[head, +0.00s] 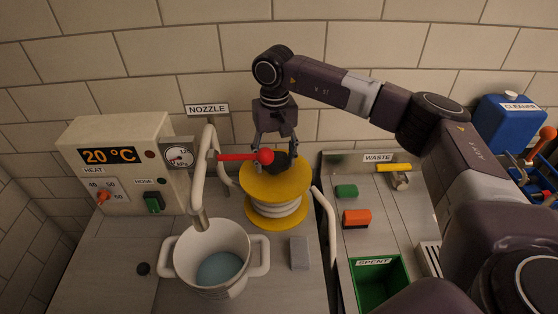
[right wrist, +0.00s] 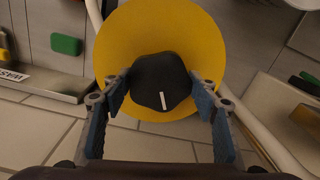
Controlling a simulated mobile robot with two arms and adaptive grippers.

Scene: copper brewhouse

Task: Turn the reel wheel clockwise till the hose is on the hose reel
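The hose reel (head: 262,182) stands on the worktop as a yellow flanged drum. Pale windings (head: 277,210) show between its flanges. A dark knob sits on top of the reel; it shows in the right wrist view as a black rounded knob (right wrist: 160,84) with a white mark, centred on the yellow disc (right wrist: 208,38). My right gripper (head: 276,156) points down over the reel. Its fingers (right wrist: 160,92) stand on opposite sides of the knob and appear to touch it. The hose end cannot be made out. My left gripper is in neither view.
A red-knobbed lever (head: 240,156) reaches close to my right gripper. A white pot (head: 190,250) stands front left of the reel. A grey block (head: 299,253), a green block (head: 346,191), an orange block (head: 356,219) and the green spent bin (head: 368,280) lie nearby.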

